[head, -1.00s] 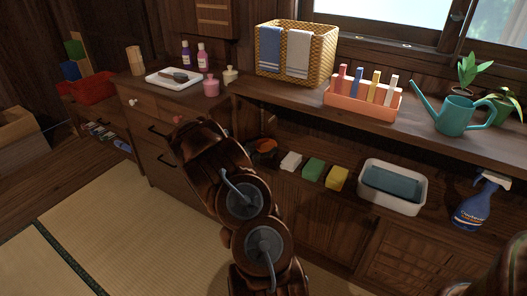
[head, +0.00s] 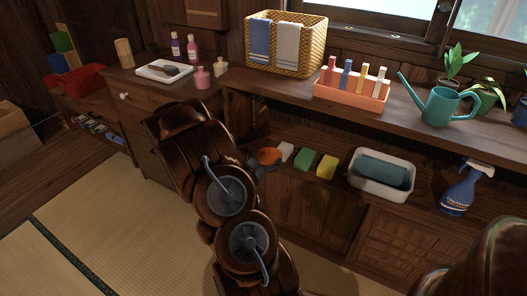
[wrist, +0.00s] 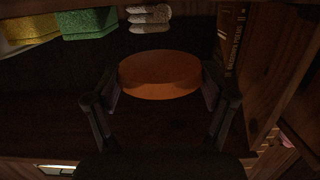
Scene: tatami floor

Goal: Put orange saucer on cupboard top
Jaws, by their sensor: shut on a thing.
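The orange saucer (head: 269,156) shows just right of my arm, in front of or at the edge of the open shelf under the long counter. In the wrist view the saucer (wrist: 160,76) is round and thick-edged, held between the two dark fingers of my gripper (wrist: 160,98). In the head view my gripper (head: 258,160) is mostly hidden behind my arm. Wooden tops are in view: the long counter top (head: 300,92) above the shelf, and the drawer cupboard's top (head: 125,79) at left. Which one the task means I cannot tell.
White, green (head: 304,159) and yellow (head: 326,167) blocks lie right of the saucer, beside a white basin (head: 381,175) and spray bottle (head: 459,190). A basket (head: 286,46), an orange rack (head: 352,94) and a watering can (head: 440,107) occupy the counter. A tray (head: 164,71) and bottles occupy the drawer cupboard.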

